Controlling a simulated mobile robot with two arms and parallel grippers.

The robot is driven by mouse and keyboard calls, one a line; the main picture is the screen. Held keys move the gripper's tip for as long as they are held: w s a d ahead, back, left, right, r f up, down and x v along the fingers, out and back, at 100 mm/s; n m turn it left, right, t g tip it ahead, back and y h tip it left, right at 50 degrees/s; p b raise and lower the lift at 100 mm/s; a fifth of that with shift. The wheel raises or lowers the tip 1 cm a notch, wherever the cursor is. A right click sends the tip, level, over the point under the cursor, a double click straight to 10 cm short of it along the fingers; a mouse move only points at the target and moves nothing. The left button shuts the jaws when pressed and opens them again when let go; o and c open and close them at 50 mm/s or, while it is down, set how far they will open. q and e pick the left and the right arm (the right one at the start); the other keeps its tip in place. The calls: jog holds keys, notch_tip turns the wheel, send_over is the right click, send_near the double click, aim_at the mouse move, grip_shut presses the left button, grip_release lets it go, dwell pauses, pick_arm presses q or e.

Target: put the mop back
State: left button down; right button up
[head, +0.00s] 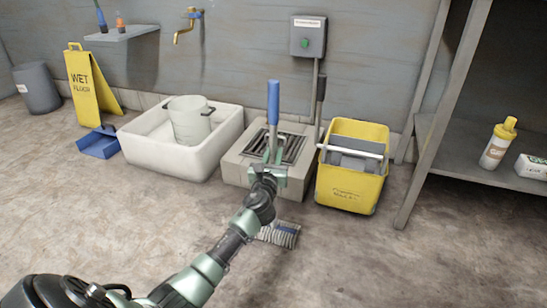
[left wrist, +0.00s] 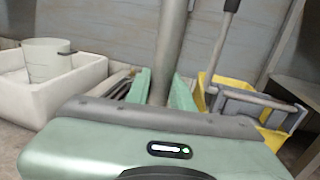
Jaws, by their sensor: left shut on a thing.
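The mop stands nearly upright, its blue-topped handle (head: 273,103) rising in front of the grated block. My left gripper (head: 268,170) is shut on the mop's handle. In the left wrist view the grey pole (left wrist: 171,45) passes between my green fingers (left wrist: 161,90). My forearm hides the lower pole. The yellow mop bucket (head: 345,192) with a grey wringer stands right of the block. My right gripper is not in view.
The low block (head: 236,170) with a dark grate stands behind the mop. A white basin (head: 165,160) holding a pale bucket (head: 187,122) is left of it. A grey shelf (head: 470,150) stands right. A yellow wet-floor sign (head: 86,85) is far left. The front floor is clear.

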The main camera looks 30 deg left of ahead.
pick_arm(q)
jog(key=shift+r, duration=0.15)
jog(key=c, duration=1.2)
grip_release()
jog(key=shift+f, duration=0.2)
jog(key=shift+c, duration=0.2)
jog(key=shift+r, duration=0.1)
